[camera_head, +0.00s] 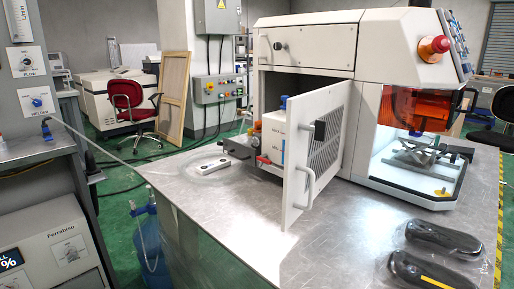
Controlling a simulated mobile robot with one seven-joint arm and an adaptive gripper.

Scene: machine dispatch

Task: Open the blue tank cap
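A white tank (272,138) stands in the open lower compartment of the white machine, with a small blue cap (283,102) on its top. The cap appears seated on the tank. My gripper is not in view.
A grey metal table (225,215) carries the machine (305,45). The table's front middle is clear. A blue bottle (150,240) stands on the floor.

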